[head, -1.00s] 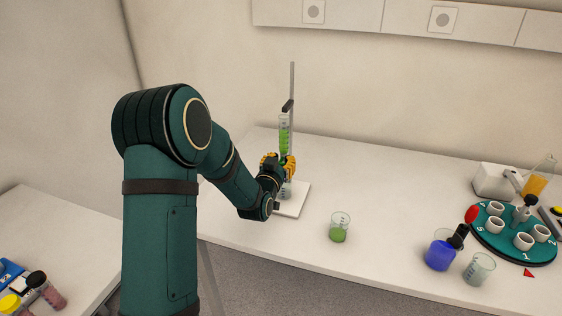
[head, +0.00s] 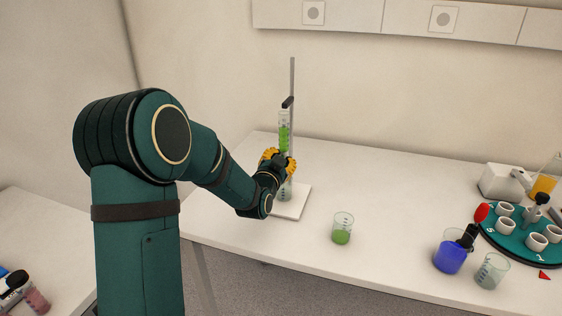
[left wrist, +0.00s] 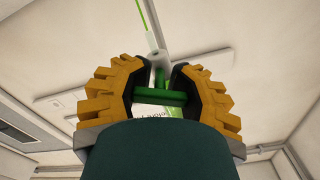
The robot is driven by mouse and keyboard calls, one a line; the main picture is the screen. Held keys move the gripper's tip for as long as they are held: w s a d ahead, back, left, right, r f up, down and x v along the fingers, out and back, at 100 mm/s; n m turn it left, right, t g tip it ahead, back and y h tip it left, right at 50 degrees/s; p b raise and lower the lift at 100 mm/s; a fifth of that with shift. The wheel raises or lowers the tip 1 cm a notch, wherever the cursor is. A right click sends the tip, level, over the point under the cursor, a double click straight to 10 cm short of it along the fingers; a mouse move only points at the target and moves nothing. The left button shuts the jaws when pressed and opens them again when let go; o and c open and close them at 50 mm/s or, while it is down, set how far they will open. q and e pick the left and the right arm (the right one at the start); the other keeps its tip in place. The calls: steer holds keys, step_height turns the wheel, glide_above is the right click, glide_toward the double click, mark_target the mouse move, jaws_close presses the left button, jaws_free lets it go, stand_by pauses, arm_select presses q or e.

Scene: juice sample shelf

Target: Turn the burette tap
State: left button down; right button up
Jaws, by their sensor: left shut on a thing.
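The burette (head: 284,130) with green liquid stands upright, clamped to a thin metal stand rod (head: 292,80) over a white base plate (head: 293,205). My left gripper (head: 278,160) is at its lower part and covers the tap there. In the left wrist view, the green tap (left wrist: 160,97) lies crosswise between the yellow-backed fingers of my left gripper (left wrist: 159,82), which is shut on it. A clear vessel (head: 286,192) stands below the gripper on the base, partly hidden. My right gripper is not in view.
A beaker with green liquid (head: 342,229) stands to the right. Further right are a blue-filled beaker (head: 449,256), a clear beaker (head: 491,271) and a teal round rack (head: 515,240) with white cups. The bench between the stand and these is mostly clear.

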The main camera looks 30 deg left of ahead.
arm_select(q)
steer(key=shift+c, duration=1.9)
jaws_free()
steer(key=shift+s, duration=0.1)
steer(key=v, duration=1.2)
steer(key=shift+d, duration=0.1)
